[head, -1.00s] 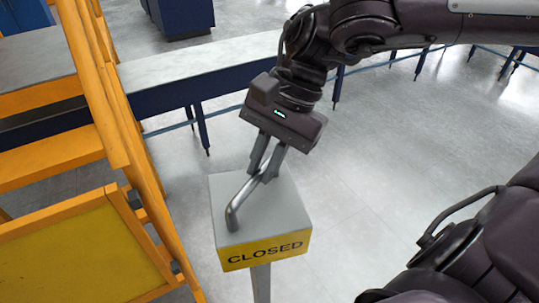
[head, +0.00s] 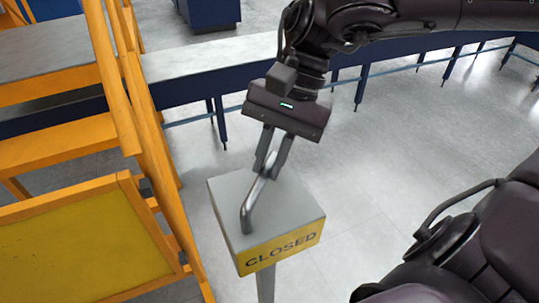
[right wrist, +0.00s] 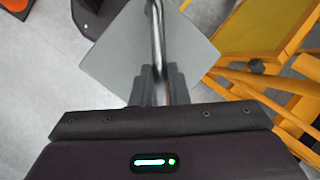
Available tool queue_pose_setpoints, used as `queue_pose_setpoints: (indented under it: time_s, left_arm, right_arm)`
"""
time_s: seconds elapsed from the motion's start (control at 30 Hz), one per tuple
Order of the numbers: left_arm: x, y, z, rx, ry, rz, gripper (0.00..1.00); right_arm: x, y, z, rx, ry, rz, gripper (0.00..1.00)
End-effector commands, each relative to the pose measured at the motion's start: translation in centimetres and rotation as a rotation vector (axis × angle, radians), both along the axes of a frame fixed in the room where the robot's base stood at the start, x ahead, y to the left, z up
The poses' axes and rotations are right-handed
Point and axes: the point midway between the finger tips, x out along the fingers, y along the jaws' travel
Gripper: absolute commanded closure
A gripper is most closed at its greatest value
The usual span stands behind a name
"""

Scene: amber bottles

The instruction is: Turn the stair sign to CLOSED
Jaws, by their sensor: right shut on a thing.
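The stair sign is a grey box (head: 225,198) on a post, with a yellow front face (head: 280,252) that reads CLOSED. A bent metal handle (head: 250,205) lies across its top. My right gripper (head: 267,170) comes down from above with its fingers shut on the handle's far part. In the right wrist view, the fingers (right wrist: 153,88) sit on either side of the handle (right wrist: 157,35), over the grey top (right wrist: 115,55). My left gripper is not in view.
Orange stairs with a rail (head: 145,110) and a yellow panel (head: 85,250) stand close to the sign's left. A long grey-topped bench with a blue side (head: 190,85) runs behind. The floor to the right (head: 390,150) is clear.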

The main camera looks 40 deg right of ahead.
Motion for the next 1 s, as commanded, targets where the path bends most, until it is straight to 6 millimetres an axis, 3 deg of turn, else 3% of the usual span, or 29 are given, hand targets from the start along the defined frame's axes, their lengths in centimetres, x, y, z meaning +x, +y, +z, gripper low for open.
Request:
queue_pose_setpoints:
  time_s: [0.07, 0.1, 0.27, 0.63, 1.0]
  left_arm:
    - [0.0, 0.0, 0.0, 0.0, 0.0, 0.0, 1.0]
    - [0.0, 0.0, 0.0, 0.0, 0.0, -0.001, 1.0]
    - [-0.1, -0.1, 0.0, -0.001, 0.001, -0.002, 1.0]
    - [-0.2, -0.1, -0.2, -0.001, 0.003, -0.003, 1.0]
    - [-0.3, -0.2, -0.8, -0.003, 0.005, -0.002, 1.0]
  right_arm:
    - [0.0, 0.0, 0.1, 0.002, -0.003, 0.004, 1.0]
    - [0.0, 0.0, 0.1, 0.002, -0.003, 0.004, 0.83]
    - [0.0, 0.1, 0.1, 0.002, -0.003, 0.003, 0.64]
    - [0.2, -0.3, 0.7, -0.001, -0.004, 0.0, 0.64]
    - [0.5, -2.8, 6.0, 0.0, -0.003, 0.0, 0.64]
